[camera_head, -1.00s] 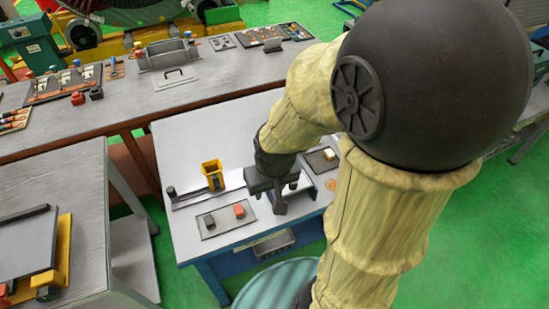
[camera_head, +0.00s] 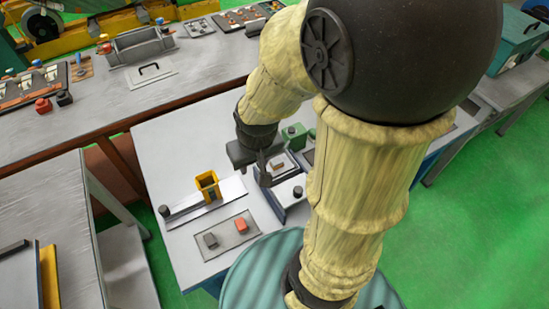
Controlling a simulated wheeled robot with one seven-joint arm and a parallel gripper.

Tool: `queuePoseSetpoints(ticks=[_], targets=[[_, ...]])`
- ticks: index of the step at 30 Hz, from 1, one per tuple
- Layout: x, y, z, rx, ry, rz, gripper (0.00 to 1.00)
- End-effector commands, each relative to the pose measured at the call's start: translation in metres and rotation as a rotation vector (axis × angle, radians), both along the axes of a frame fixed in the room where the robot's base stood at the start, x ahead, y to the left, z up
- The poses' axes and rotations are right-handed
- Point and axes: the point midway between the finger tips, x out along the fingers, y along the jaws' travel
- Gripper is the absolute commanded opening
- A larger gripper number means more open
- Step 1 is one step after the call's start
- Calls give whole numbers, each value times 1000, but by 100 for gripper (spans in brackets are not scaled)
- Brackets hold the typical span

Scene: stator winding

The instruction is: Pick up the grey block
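A dark grey block (camera_head: 210,240) lies on a flat grey tray (camera_head: 226,252) at the front of the small work table. A red block (camera_head: 241,226) lies to its right on the same tray. My gripper (camera_head: 263,179) hangs pointing down, behind and to the right of the tray, apart from the grey block. Nothing is visible held in it, but its fingers are seen edge-on and partly merge with its dark body, so their opening is unclear.
A yellow holder (camera_head: 207,185) stands on a metal strip behind the tray, with a small black knob (camera_head: 164,210) at the strip's left end. A fixture carrying a small tan piece (camera_head: 278,166) and a green box (camera_head: 294,135) are right of my gripper. The table's left rear is bare.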

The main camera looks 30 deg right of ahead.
Motion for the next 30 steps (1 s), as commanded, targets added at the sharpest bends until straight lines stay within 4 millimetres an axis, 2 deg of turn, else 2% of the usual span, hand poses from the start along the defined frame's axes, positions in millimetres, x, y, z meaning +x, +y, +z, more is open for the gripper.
queuePoseSetpoints(ticks=[6, 9, 11, 17, 21, 24, 27, 30], targets=[[0, 0, -1, -1, 2, 4, 38], [2, 3, -10, -17, 28, 49, 38], [4, 5, -22, -39, 67, 110, 38], [18, 10, -83, -224, 312, 500, 38], [40, 7, -125, -442, 541, 824, 38], [62, 7, -146, -629, 707, 1024, 38], [88, 14, -157, -825, 866, 1178, 38], [109, 25, -159, -989, 987, 1267, 38]])
